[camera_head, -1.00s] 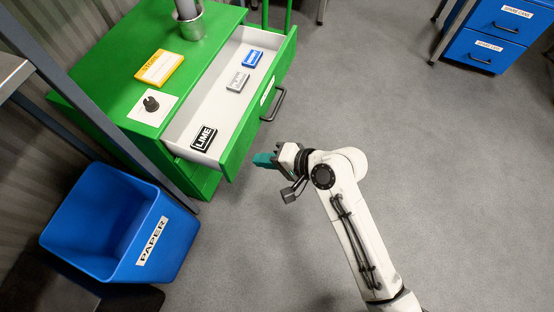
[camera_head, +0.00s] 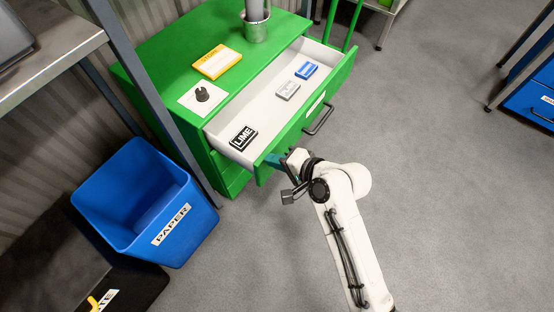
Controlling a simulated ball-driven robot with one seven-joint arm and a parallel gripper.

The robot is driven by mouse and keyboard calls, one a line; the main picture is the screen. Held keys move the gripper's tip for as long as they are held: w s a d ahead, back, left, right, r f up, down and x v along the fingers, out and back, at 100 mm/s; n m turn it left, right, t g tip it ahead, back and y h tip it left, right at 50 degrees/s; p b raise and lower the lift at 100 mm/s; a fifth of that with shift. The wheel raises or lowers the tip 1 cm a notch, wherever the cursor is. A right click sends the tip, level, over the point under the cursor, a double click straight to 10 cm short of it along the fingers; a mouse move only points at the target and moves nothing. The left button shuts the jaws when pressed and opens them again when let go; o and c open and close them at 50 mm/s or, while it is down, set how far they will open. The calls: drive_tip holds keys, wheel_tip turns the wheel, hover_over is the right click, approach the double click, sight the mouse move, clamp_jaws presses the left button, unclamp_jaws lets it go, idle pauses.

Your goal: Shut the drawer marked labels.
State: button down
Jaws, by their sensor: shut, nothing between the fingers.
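The green cabinet's top drawer (camera_head: 318,119) stands open, with a white inside and a dark bar handle (camera_head: 319,120) on its green front. A pale label is on that front, but its words are too small to read. In the drawer lie a black LIME block (camera_head: 243,139), a grey block (camera_head: 288,90) and a blue block (camera_head: 306,70). My gripper (camera_head: 276,160), with teal fingers, is shut and empty at the near left end of the drawer front. The fingertips are partly hidden, and I cannot tell whether they touch it.
On the green cabinet top (camera_head: 180,53) are a yellow box (camera_head: 217,62), a black knob on a white plate (camera_head: 203,95) and a metal cup (camera_head: 256,30). A blue PAPER bin (camera_head: 145,200) and a grey post stand left. Grey floor (camera_head: 440,170) is clear at right.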

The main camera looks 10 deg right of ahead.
drive_tip(key=w+a, duration=1.1)
drive_tip(key=shift+w+a, duration=0.3)
drive_tip(key=shift+d, duration=0.1)
